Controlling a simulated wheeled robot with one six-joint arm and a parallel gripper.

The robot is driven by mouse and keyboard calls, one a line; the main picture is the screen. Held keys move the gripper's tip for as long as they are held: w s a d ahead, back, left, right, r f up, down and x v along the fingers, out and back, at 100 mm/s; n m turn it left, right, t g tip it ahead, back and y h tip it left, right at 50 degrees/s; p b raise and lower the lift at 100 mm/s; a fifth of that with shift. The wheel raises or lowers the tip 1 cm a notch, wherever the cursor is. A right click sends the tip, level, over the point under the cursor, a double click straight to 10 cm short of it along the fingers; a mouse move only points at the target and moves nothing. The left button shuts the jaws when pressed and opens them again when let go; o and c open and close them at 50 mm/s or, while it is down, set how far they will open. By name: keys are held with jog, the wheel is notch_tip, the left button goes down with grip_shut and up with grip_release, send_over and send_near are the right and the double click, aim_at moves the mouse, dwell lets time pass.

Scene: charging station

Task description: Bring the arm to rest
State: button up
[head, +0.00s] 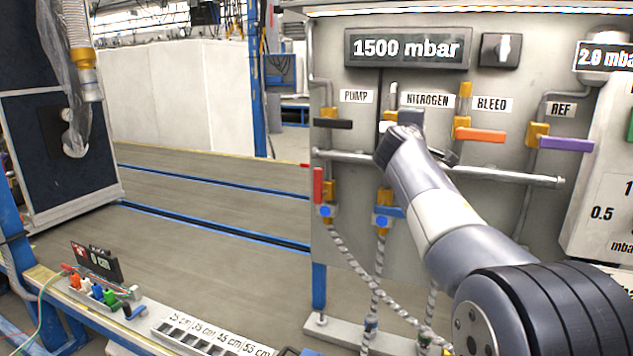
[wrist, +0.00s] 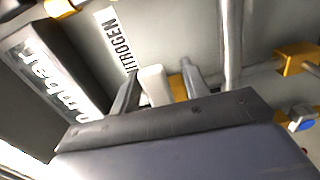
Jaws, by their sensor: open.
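My arm reaches up from the lower right of the head view to the valve panel (head: 350,225). My gripper (head: 402,123) is at the nitrogen valve, below the NITROGEN label (head: 427,100). In the wrist view my gripper (wrist: 160,78) is open, with a finger on each side of a white lever (wrist: 154,86). A yellow valve part (wrist: 178,88) shows beside the lever. I cannot tell whether the fingers touch the lever. My gripper hides most of this valve in the head view.
The orange bleed lever (head: 482,135) and purple ref lever (head: 566,143) are right of my gripper; the black pump lever (head: 333,124) is left. A horizontal pipe (head: 500,175) runs below. The display (head: 407,48) reads 1500 mbar. Open floor (head: 190,200) lies left.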

jog(key=b+v, duration=0.2)
jog(key=v, duration=0.8)
jog(key=w+d+r+n+p, duration=0.1)
jog(key=w+d+p, duration=0.3)
jog(key=w, duration=0.6)
jog(key=shift+r+n+p, duration=0.15)
jog(key=shift+n+p, duration=0.35)
jog(key=shift+p, duration=0.1)
jog(key=shift+s+d, duration=0.1)
jog(key=shift+d, duration=0.1)
